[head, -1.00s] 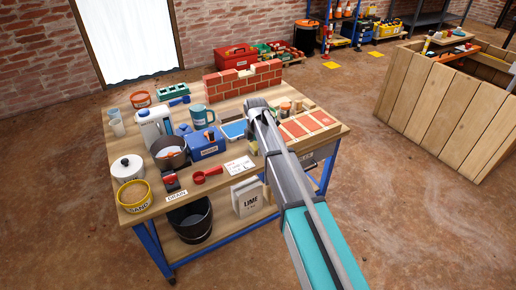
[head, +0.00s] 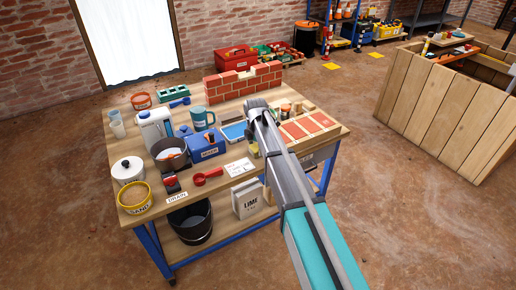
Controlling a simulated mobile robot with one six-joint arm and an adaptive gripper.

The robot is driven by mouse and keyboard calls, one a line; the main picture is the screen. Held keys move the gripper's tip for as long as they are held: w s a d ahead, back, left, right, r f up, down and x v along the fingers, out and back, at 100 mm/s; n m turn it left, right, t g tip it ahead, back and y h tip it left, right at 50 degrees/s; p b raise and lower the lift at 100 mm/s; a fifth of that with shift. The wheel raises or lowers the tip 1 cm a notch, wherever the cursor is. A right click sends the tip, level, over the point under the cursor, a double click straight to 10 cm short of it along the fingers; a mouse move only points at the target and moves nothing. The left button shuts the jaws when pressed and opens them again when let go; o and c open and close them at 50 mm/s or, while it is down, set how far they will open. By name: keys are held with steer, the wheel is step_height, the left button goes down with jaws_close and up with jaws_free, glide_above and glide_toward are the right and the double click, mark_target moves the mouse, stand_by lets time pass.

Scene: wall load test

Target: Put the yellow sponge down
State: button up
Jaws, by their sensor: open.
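My gripper (head: 257,108) is over the right half of the workbench, in front of the small brick wall. The arm covers much of it from this camera, and I see nothing held in it. A small yellowish block (head: 254,150), which looks like the yellow sponge, shows at the left edge of my arm, on the bench top beside the white card. My arm hides part of it. My gripper is farther back than this block and apart from it in the picture.
The brick wall (head: 243,83) stands at the back.

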mark_target(257, 148)
step_height(257, 148, up, 12)
steer(key=p, duration=1.1)
steer(key=shift+f, duration=0.25)
stand_by(0.5)
steer(key=s+d+m, duration=2.3)
steer(key=s+m, duration=0.1)
steer(key=s, duration=0.2)
steer(key=shift+d+m, duration=0.4)
